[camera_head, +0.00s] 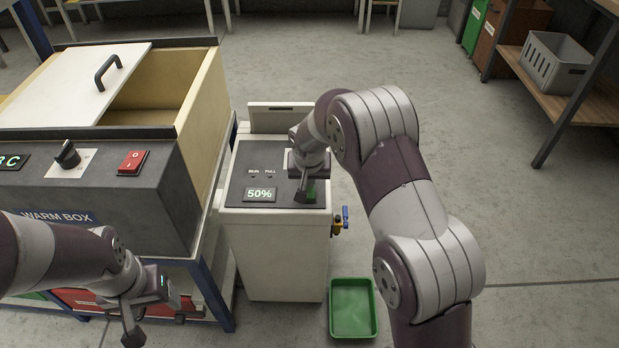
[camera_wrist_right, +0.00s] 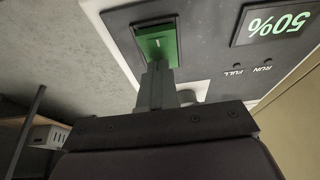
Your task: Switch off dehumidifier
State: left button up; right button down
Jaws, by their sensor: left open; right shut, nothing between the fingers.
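The dehumidifier (camera_head: 272,258) is a pale cabinet with a dark top panel, standing right of the warm box. Its display (camera_head: 260,194) reads 50%, also in the right wrist view (camera_wrist_right: 277,24). Two small lamps marked RUN and FULL look dark. The green rocker switch (camera_wrist_right: 158,42) sits on the panel and is mostly hidden by my arm in the head view. My right gripper (camera_wrist_right: 156,70) is shut and empty, its fingertips at the switch's near edge; I cannot tell whether they touch. My left gripper (camera_head: 155,322) is open and empty, low in front of the warm box.
The warm box (camera_head: 95,185) has a sliding lid, a black knob (camera_head: 67,154) and a red switch (camera_head: 133,162). A blue-handled valve (camera_head: 343,217) sticks out of the dehumidifier's right side. A green tray (camera_head: 353,308) lies on the floor. Floor to the right is clear.

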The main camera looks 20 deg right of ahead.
aim_at(310, 193)
jog(key=shift+s+f, duration=0.15)
jog(key=shift+s, duration=0.1)
jog(key=shift+s+a, duration=0.1)
jog(key=shift+s, duration=0.1)
jog(key=shift+s+a, duration=0.15)
jog(key=shift+s, duration=0.25)
notch_tip(310, 193, up, 6)
jog(key=p, duration=0.4)
jog(key=shift+s+f+p, duration=0.15)
jog(key=shift+f+p, duration=0.05)
jog(key=shift+p, duration=0.2)
jog(key=p+v, duration=0.1)
jog(key=v, duration=0.7)
jog(key=shift+s+r, duration=0.25)
jog(key=shift+s, duration=0.1)
